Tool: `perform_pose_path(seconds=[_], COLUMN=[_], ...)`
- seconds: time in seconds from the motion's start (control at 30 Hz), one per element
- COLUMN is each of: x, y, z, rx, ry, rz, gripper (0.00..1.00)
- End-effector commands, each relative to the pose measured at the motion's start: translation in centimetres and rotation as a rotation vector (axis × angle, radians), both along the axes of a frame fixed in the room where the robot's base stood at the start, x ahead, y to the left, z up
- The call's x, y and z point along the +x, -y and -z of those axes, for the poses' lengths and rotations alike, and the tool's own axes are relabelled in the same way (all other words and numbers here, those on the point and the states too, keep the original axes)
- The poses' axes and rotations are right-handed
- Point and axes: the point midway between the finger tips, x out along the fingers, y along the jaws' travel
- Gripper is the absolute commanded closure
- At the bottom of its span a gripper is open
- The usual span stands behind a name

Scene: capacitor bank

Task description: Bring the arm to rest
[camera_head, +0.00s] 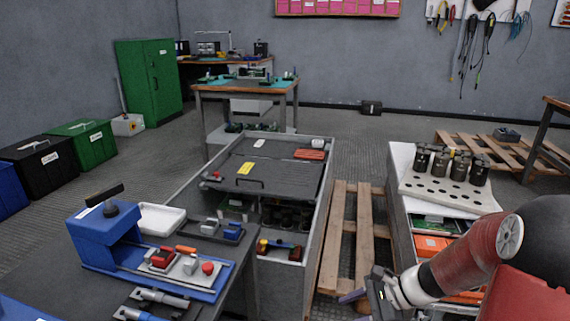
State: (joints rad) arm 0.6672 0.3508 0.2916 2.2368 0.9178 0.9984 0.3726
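My arm, red and dark grey, comes in from the lower right corner. My gripper (356,307) is low at the bottom edge, right of centre, pointing left. Its two dark fingers look apart with nothing seen between them; the lower finger is partly cut off by the frame edge. It hangs in front of the near end of the wooden pallet (338,232), and appears clear of the things around it. My arm hides part of the right-hand cabinet (400,215).
Several dark capacitors (450,164) stand at the back of a white perforated tray (434,191) on that cabinet. Left of the pallet is a grey open-topped bench (325,190). A blue fixture (105,232) stands on the front left table.

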Motion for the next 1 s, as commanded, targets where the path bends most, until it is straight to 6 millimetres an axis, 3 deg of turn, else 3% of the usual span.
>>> perform_pose_path(seconds=[0.03, 0.23, 0.6, 0.8, 1.0], x=[-1.2, -5.7, -13.5, -15.7, -16.1], y=[-0.8, -2.1, -1.3, -0.3, 0.0], z=[-1.5, -6.0, -13.7, -15.8, -16.2], rx=[-0.091, -0.414, -0.941, -1.101, -1.137], ry=[0.058, 0.271, 0.681, 0.813, 0.839], rz=[-0.097, -0.449, -0.985, -1.120, -1.148], gripper=[0.56, 0.56, 0.56, 0.56, 0.56])
